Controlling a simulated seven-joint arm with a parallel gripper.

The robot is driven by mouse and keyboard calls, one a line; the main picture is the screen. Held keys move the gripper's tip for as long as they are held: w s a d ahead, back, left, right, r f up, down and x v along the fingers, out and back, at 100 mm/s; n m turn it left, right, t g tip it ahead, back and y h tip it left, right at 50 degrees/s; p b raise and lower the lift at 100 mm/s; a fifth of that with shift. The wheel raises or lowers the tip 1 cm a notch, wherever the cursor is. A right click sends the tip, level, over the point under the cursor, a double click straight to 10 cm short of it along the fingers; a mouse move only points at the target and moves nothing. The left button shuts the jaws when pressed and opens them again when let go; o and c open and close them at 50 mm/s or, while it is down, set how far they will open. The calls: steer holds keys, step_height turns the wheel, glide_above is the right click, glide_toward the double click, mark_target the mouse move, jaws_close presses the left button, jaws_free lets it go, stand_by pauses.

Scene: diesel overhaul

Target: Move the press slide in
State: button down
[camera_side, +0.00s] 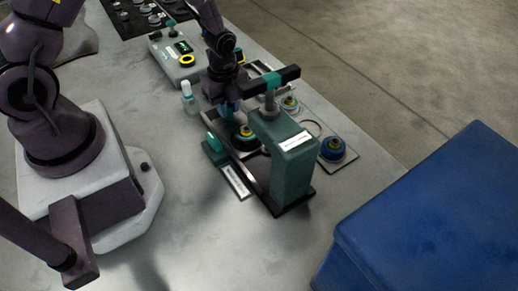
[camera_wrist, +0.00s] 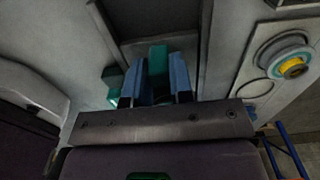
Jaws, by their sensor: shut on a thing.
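The press (camera_side: 292,165) is a green column with a dark lever and teal grip on top. Its slide (camera_side: 240,152) lies low along the column's left side, carrying a round dark part with a yellow-green ring (camera_side: 246,132). My gripper (camera_side: 231,108) points down at the slide's far left. In the wrist view, the two blue fingers of my gripper (camera_wrist: 156,82) are shut on a teal upright handle (camera_wrist: 158,60), which appears to belong to the slide. Dark rails show on both sides beyond it. In the side view, my fingers partly hide the grip point.
A tray (camera_side: 345,162) right of the press holds round parts, one blue with a yellow centre (camera_side: 333,148). A control box (camera_side: 175,58) and small bottle (camera_side: 189,100) stand behind and left. A blue bin (camera_side: 430,220) is at lower right.

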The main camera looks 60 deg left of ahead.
mark_target(246, 128)
steer(key=shift+d, duration=0.1)
steer(key=shift+d, duration=2.25)
steer(key=shift+d, duration=1.7)
steer(key=c, duration=1.4)
jaws_free()
steer(key=shift+d, duration=0.2)
steer(key=shift+c, duration=0.2)
steer(key=o, duration=0.4)
steer(key=shift+a, duration=0.1)
steer(key=shift+r, duration=2.75)
